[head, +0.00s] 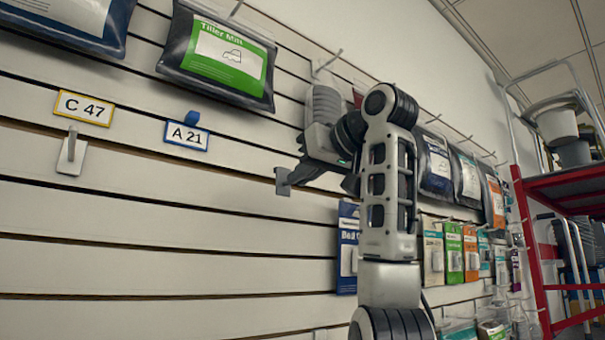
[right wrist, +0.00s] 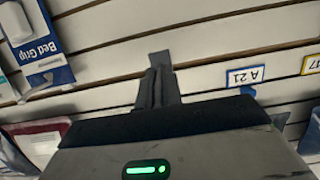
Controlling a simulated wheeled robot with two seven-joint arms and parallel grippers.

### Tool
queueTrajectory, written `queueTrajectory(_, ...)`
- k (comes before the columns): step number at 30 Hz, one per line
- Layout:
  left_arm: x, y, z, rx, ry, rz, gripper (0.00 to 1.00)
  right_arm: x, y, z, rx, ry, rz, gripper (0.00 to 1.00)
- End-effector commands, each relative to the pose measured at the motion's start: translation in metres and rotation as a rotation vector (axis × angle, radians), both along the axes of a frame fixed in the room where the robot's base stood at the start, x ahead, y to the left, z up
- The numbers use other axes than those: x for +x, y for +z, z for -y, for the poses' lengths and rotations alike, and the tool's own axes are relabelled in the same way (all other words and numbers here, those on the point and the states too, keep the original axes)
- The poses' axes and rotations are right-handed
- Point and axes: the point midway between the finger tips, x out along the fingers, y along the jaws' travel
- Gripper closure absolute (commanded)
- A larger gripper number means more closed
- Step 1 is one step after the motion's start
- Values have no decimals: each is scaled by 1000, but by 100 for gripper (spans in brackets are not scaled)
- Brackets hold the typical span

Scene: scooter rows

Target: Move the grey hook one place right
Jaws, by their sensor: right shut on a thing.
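The grey hook (head: 283,182) is at the tips of my right gripper (head: 298,174), in front of the slatted wall and right of the A 21 label. My right gripper is shut on it. In the right wrist view a grey end of the hook (right wrist: 160,58) sticks out past the closed fingers (right wrist: 158,88). Whether the hook touches the wall slot I cannot tell. My left gripper is not in view.
A pale hook (head: 72,152) hangs below the C 47 label (head: 84,107). A blue hook (head: 192,118) sits at the A 21 label (head: 187,136). A Bed Grip pack (head: 347,250) hangs right of the gripper. Lower left slats are bare.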

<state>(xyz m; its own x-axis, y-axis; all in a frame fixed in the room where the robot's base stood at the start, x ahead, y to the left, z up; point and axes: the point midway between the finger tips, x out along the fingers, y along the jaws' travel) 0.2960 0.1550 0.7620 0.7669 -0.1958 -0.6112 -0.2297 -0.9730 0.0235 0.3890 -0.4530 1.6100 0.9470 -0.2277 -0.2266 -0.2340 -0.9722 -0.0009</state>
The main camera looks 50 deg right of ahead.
Motion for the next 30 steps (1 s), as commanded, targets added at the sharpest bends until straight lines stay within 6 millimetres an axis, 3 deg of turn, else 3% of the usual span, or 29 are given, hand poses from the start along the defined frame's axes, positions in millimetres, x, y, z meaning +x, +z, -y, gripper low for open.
queueTrajectory(30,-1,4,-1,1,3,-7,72,19,0,4,1,0,-1,100)
